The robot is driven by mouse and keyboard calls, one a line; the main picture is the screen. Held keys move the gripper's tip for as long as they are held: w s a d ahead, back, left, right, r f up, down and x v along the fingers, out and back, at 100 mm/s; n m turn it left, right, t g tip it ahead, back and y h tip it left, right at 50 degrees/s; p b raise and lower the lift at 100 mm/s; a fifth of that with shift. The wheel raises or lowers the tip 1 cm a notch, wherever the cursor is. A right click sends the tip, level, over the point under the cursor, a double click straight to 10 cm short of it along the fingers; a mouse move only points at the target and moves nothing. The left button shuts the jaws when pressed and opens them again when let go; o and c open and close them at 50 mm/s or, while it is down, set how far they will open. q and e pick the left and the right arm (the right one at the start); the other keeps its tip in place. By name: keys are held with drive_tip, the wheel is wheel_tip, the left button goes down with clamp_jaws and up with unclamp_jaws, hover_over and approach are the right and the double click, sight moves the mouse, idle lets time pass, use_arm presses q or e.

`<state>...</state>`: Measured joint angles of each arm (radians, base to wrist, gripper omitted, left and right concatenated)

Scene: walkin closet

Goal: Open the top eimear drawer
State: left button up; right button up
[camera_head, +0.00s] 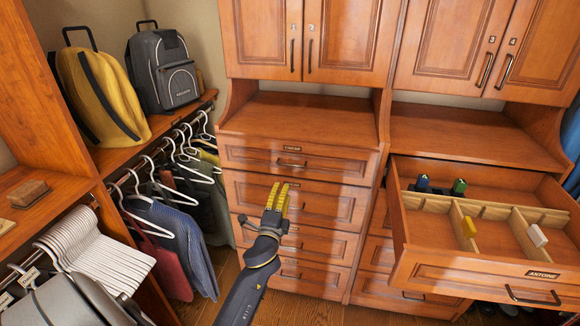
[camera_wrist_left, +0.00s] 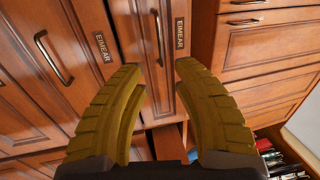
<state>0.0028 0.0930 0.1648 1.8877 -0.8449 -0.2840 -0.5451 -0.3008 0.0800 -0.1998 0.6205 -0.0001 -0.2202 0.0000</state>
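The top Eimear drawer (camera_head: 245,160) is shut in the middle cabinet. Its dark bar handle (camera_head: 292,163) and small label (camera_head: 291,148) show in the head view. In the left wrist view the picture is turned sideways; the top handle (camera_wrist_left: 158,38) and an EIMEAR label (camera_wrist_left: 180,33) appear beyond and between the fingertips. A lower drawer (camera_head: 335,206) also carries an EIMEAR label (camera_wrist_left: 103,47). My left gripper (camera_head: 279,187) is open and empty, below the top handle in the head view. Its yellow fingers (camera_wrist_left: 162,66) are apart and not around the handle. My right gripper is not in view.
An open drawer (camera_head: 480,272) with dividers and small items juts out at right. Its label seems to read ANTOINE. Hanging clothes (camera_head: 165,235) and white hangers crowd the left. A yellow backpack (camera_head: 100,95) and a grey backpack (camera_head: 163,70) stand above them.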

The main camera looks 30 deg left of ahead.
use_arm(q)
drive_tip(key=x, duration=1.3)
clamp_jaws()
